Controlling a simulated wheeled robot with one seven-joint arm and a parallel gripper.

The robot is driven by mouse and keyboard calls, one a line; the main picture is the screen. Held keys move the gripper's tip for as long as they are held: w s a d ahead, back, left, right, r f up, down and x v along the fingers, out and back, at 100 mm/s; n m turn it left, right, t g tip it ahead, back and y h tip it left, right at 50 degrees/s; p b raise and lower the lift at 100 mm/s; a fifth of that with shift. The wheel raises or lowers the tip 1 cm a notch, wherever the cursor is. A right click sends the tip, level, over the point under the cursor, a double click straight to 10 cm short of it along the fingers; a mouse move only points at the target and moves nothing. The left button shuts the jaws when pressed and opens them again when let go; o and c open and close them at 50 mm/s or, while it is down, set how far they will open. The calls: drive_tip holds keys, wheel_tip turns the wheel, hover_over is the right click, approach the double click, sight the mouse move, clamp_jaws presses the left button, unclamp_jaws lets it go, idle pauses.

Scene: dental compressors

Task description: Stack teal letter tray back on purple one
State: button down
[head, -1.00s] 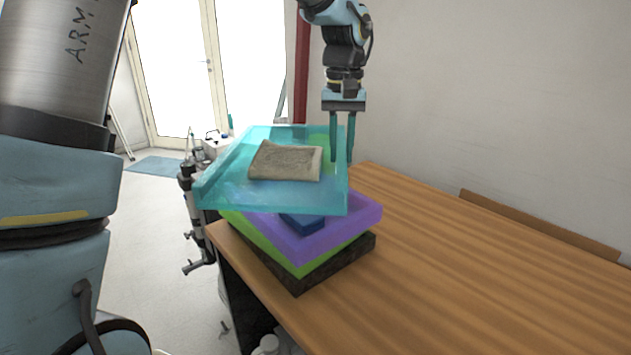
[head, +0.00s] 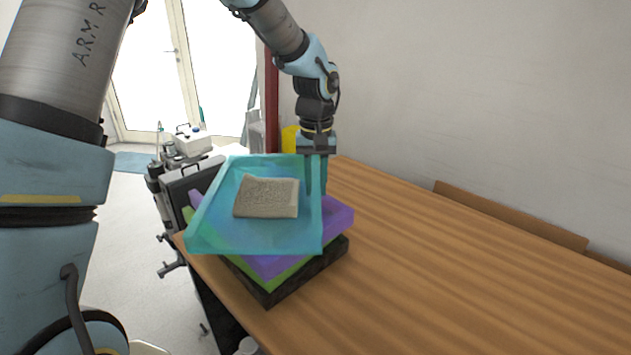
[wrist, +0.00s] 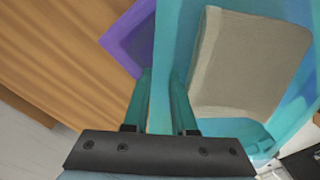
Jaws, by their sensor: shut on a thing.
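The translucent teal letter tray (head: 222,236) is in the head view, with a beige folded cloth-like item (head: 267,198) lying in it. My gripper (head: 316,190) is shut on the tray's right wall, one finger on each side; the wrist view shows the same wall between the fingers (wrist: 162,100). I cannot tell whether the two touch. The purple tray also shows in the wrist view (wrist: 128,42).
Under the purple tray are a green tray (head: 283,276) and a dark tray (head: 322,262), stacked at the left edge of the wooden table (head: 450,270). The table is clear to the right. Equipment on a stand (head: 180,165) is beyond the left edge.

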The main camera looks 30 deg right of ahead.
drive_tip(key=shift+f, duration=0.15)
drive_tip(key=c, duration=0.7)
unclamp_jaws()
drive_tip(key=shift+f, duration=0.1)
wheel_tip(320, 180, up, 12)
drive_tip(key=b, duration=0.3)
